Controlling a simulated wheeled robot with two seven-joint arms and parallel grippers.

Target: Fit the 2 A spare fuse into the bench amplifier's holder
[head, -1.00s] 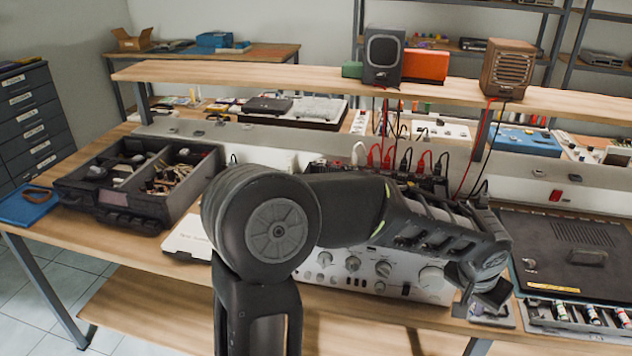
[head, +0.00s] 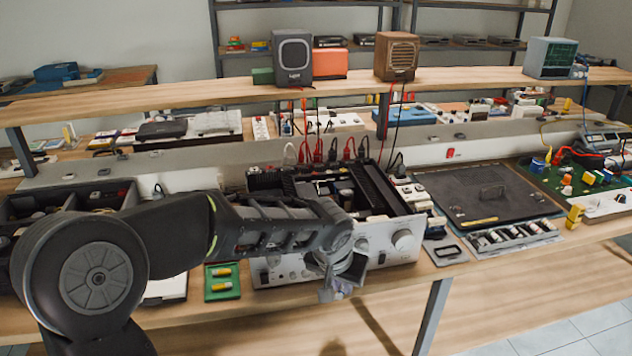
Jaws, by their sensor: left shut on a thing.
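The bench amplifier (head: 376,253) stands on the bench with its top open and its silver knobbed front facing me. My left gripper (head: 340,288) is in front of the amplifier's lower front, near the bench's front edge. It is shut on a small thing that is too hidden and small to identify. A green tray (head: 222,293) with two yellow-banded small pieces lies left of the amplifier. The 2 A spare fuse and the fuse holder cannot be made out. My right gripper is not in view.
A small grey tray (head: 446,258) lies right of the amplifier. Beside it are a dark flat case (head: 490,197) and a strip of small vials (head: 512,237). Red and black leads hang behind the amplifier. Speakers stand on the raised shelf (head: 440,88). My left arm crosses the bench's left part.

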